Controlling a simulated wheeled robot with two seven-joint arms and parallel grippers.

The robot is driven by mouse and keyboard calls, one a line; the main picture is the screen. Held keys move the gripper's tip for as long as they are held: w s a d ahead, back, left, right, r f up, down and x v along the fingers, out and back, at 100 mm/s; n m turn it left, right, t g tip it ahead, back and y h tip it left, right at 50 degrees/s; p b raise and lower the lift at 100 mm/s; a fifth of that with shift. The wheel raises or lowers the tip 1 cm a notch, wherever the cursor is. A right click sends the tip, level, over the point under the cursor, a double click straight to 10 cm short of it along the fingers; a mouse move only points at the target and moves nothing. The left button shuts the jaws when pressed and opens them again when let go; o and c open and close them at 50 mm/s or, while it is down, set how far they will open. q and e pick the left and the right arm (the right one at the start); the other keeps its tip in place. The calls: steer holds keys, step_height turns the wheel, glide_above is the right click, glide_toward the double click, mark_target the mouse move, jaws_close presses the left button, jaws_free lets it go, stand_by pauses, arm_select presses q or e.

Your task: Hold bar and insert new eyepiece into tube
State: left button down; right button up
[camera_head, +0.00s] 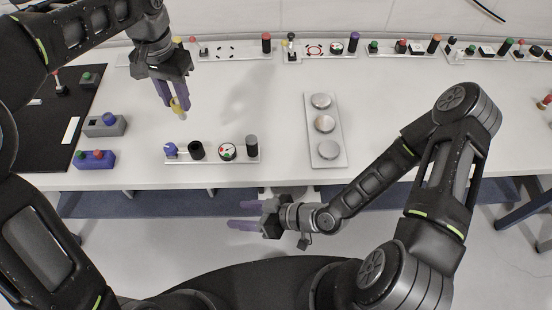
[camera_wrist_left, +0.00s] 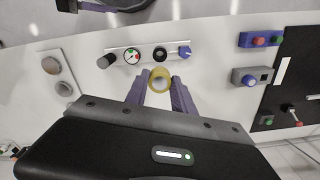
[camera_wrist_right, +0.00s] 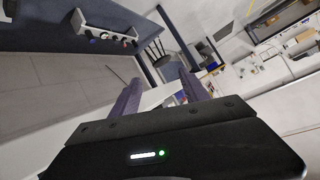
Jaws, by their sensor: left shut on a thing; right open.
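My left gripper (camera_head: 172,104) is shut on a yellow ring-shaped piece (camera_head: 179,107), likely the eyepiece, held above the table. In the left wrist view the yellow piece (camera_wrist_left: 160,79) shows its round opening between the fingers (camera_wrist_left: 159,92). A white plate (camera_head: 212,159) near the table's front edge bears a short black open-topped tube (camera_head: 196,150), apart from the yellow piece. A blue knob (camera_head: 171,150) with a thin light bar stands left of the tube. My right gripper (camera_head: 243,216) is open and empty, in front of the table edge; its fingers (camera_wrist_right: 160,90) show in the right wrist view.
The same plate bears a round gauge (camera_head: 227,151) and a dark grey cylinder (camera_head: 251,145). A plate with silver discs (camera_head: 325,124) lies to the right. Blue (camera_head: 94,159) and grey (camera_head: 104,125) button boxes stand left. More fixtures line the back; the table between is clear.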

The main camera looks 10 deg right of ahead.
steer(key=w+d+r+t, duration=0.1)
steer(key=r, duration=0.1)
steer(key=w+d+r+t, duration=0.1)
steer(key=w+r+t, duration=0.1)
steer(key=w+d+r+t+y, duration=0.1)
steer(key=w+r+t, duration=0.1)
steer(key=shift+w+d+r, duration=0.2)
steer(key=shift+w+d, duration=0.05)
steer(key=shift+d, duration=0.05)
steer(key=m+t+h, duration=0.2)
steer(key=t, duration=0.3)
glide_toward(247, 138)
steer(key=shift+w+d+f, duration=0.3)
steer(key=shift+d+f, duration=0.1)
steer(key=shift+d, duration=0.05)
steer(key=shift+w+a, duration=0.1)
steer(key=x, duration=1.1)
steer(key=shift+w+a+f, duration=0.1)
steer(key=shift+w+a, duration=0.1)
steer(key=shift+a, duration=0.2)
